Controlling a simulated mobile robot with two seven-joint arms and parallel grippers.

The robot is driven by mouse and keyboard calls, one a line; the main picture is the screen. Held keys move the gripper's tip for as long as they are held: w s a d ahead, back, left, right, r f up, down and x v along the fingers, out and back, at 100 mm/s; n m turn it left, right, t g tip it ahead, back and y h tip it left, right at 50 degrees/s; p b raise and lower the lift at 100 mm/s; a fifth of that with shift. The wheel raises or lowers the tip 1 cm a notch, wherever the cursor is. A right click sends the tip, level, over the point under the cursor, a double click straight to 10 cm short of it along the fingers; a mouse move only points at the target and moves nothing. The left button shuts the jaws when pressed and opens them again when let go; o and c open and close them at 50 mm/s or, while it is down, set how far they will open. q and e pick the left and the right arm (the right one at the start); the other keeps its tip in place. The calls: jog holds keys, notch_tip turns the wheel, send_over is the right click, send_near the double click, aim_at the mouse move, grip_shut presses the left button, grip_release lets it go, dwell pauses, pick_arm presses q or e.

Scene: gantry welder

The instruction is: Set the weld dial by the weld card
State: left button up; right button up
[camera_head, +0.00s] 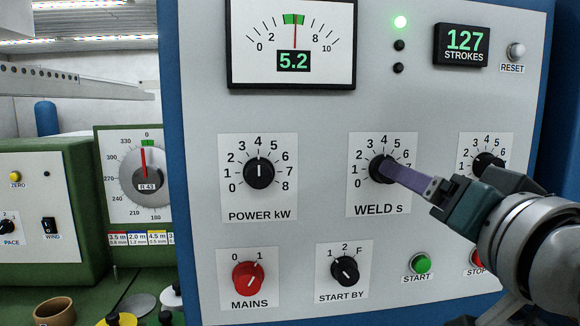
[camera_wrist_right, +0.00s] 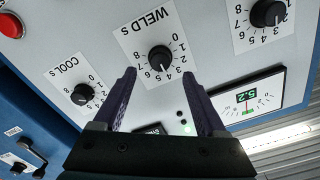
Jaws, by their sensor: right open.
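The weld dial (camera_head: 377,169) is a black knob on a white scale plate marked WELD s, on the grey panel. It also shows in the right wrist view (camera_wrist_right: 161,58), upside down. My right gripper (camera_head: 386,170) reaches in from the right, a purple finger covering part of the knob and scale in the head view. In the right wrist view my right gripper (camera_wrist_right: 159,73) is open, with one finger on each side of the knob; contact cannot be told. The exact dial setting is hard to read. I cannot pick out a weld card. My left gripper is not in view.
The POWER kW dial (camera_head: 259,173) is left of the weld dial, and the COOL s dial (camera_wrist_right: 82,95) is on its other side. Below are the red MAINS knob (camera_head: 247,278), START BY knob (camera_head: 345,271) and green START button (camera_head: 421,264). The meter (camera_head: 292,40) reads 5.2.

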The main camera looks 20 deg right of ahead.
jog(key=shift+p+x, duration=0.45)
jog(key=shift+x, duration=2.35)
grip_shut()
